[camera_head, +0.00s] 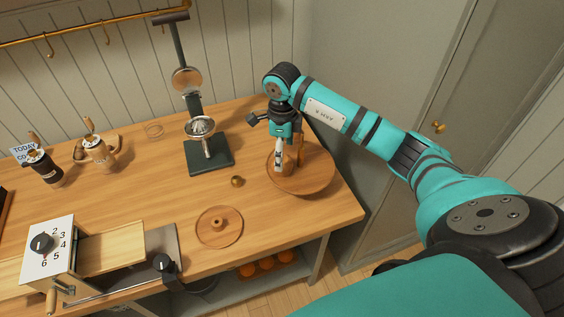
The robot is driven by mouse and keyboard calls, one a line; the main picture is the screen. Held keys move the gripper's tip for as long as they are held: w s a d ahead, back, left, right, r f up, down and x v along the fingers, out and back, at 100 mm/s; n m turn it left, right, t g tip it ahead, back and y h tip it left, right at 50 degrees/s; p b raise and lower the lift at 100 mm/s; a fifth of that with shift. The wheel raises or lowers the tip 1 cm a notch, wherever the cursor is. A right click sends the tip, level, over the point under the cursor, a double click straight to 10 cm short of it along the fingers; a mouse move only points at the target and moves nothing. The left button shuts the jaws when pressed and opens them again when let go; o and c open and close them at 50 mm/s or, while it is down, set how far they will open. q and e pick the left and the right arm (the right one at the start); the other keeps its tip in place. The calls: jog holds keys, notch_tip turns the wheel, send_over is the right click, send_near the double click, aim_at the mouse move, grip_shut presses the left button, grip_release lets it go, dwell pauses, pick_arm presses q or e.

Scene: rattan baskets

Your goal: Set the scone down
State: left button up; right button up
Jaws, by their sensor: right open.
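My right gripper (282,158) reaches down over a round wooden dish (316,180) near the right end of the wooden counter. The gripper is open, with its fingers low over the left part of the dish. I cannot clearly make out a scone; the fingers and the wrist hide part of the dish. An upright tan piece (301,149) shows beside the fingers, and I cannot tell what it is. My left gripper is not in view.
A dark-based citrus press (210,157) stands left of the dish. A small brass ball (237,181) and a round wooden disc with a knob (219,227) lie nearby. A slicer with a numbered dial (50,248) is at the front left. Grinders (97,151) stand behind it.

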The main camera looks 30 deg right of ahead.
notch_tip(320, 180, up, 8)
jog(key=b, duration=0.1)
jog(key=shift+f+b, duration=0.2)
jog(key=shift+b, duration=0.1)
